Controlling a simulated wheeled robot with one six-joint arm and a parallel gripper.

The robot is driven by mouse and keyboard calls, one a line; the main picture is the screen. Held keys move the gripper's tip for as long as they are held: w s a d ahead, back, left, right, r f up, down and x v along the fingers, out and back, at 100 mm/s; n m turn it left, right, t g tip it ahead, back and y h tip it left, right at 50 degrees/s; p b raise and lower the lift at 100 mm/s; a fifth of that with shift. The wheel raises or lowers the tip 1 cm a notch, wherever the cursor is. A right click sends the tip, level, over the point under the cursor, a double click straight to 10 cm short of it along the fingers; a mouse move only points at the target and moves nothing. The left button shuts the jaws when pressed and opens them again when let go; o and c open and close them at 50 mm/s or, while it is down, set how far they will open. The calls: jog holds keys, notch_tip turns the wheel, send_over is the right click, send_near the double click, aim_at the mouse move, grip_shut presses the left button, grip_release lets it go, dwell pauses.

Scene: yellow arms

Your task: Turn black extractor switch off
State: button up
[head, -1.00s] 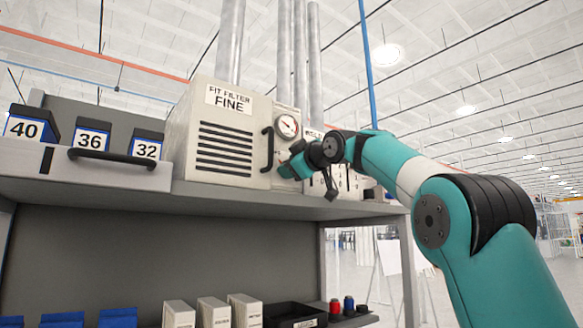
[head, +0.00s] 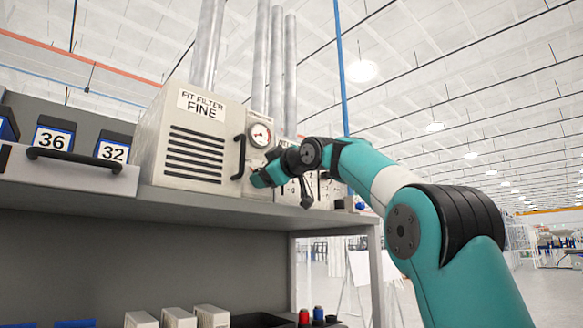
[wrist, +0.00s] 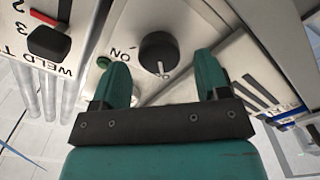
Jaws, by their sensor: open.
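A round black rotary switch (wrist: 158,53) sits on a pale panel in the wrist view. Its white mark points down the picture, toward a partly hidden label. An "ON" label (wrist: 123,54) is left of the knob. My gripper (wrist: 163,82) is open and empty, its teal fingertips below the knob to either side, apart from it. In the head view my gripper (head: 264,177) is at the front of the extractor box (head: 190,150), below its round gauge (head: 260,135). The arm hides the knob there.
A black handle (head: 239,157) stands left of my gripper. The grey shelf (head: 225,204) runs underneath.

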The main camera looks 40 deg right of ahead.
jog(key=s+b, duration=0.3)
jog(key=s, duration=1.2)
jog(key=shift+s+d+b, duration=0.2)
jog(key=shift+s+b, duration=0.1)
jog(key=w+a+f+m+g+y, duration=0.1)
jog(key=w+a+f+g, duration=0.1)
jog(key=a+f, duration=0.45)
jog(key=w+a+f+m+g+y, duration=0.1)
jog(key=a+f+g+y, duration=0.15)
jog(key=f, duration=0.65)
jog(key=w+a+f+m+g+y, duration=0.1)
jog(key=w+a+f+g, duration=0.1)
jog(key=a+f, duration=0.4)
jog(key=s+a+f+g, duration=0.3)
jog(key=s+a+f, duration=0.1)
jog(key=f, duration=0.4)
jog(key=s+a+f+g, duration=0.3)
jog(key=s+a+f, duration=0.1)
jog(key=f, duration=0.5)
jog(key=s+a+f+g, duration=0.1)
jog(key=s+f+g, duration=0.1)
jog(key=s+f, duration=0.5)
jog(key=s+a+f+g, duration=0.2)
jog(key=s+f+g, duration=0.1)
jog(key=s+f, duration=0.4)
jog(key=shift+s+a+f+h, duration=0.25)
jog(key=shift+s+h, duration=0.2)
jog(key=shift+s, duration=0.55)
